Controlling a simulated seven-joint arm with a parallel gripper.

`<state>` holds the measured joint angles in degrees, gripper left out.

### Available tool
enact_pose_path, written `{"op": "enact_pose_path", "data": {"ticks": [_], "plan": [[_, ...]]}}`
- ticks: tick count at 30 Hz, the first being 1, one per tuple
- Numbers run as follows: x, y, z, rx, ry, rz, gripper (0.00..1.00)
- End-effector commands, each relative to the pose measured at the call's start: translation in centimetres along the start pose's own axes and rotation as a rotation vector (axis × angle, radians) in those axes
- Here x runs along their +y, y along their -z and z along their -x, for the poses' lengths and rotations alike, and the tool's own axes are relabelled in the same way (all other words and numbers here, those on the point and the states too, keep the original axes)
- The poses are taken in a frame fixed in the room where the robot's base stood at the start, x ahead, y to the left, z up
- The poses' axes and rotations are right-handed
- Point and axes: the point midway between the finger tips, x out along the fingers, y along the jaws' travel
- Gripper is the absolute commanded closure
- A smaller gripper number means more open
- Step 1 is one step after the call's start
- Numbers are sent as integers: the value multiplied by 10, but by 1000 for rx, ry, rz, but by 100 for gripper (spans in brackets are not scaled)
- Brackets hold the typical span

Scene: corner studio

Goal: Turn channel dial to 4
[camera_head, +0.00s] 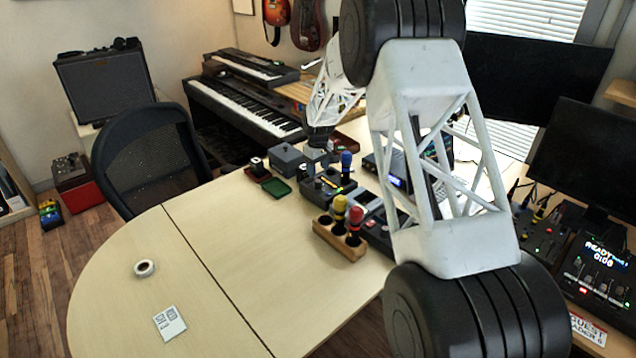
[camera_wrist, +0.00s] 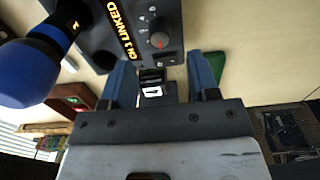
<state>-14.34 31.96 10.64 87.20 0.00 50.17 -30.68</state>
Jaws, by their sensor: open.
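The dark channel unit (camera_head: 322,190) sits on the desk, and its lit strip reads "CH 3 LINKED" in the wrist view (camera_wrist: 120,30). Its round channel dial (camera_wrist: 159,40) has a red mark and small printing around it. My gripper (camera_wrist: 160,66) is open, with its two blue fingers apart. The dial shows just past the fingertips, between their lines, and I see no contact. In the head view my gripper (camera_head: 318,153) is small and partly hidden above the unit's back end.
A grey box (camera_head: 287,160), a green tray (camera_head: 276,188) and a wooden stand (camera_head: 338,242) with yellow and red microphones are nearby. The desk's left part is mostly clear.

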Motion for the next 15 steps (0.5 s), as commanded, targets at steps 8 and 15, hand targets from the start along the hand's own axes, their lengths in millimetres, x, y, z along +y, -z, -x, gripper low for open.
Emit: {"op": "enact_pose_path", "data": {"ticks": [8,15], "plan": [[0,0,-33,-2,1,0,45],[0,0,-56,0,0,0,45]]}}
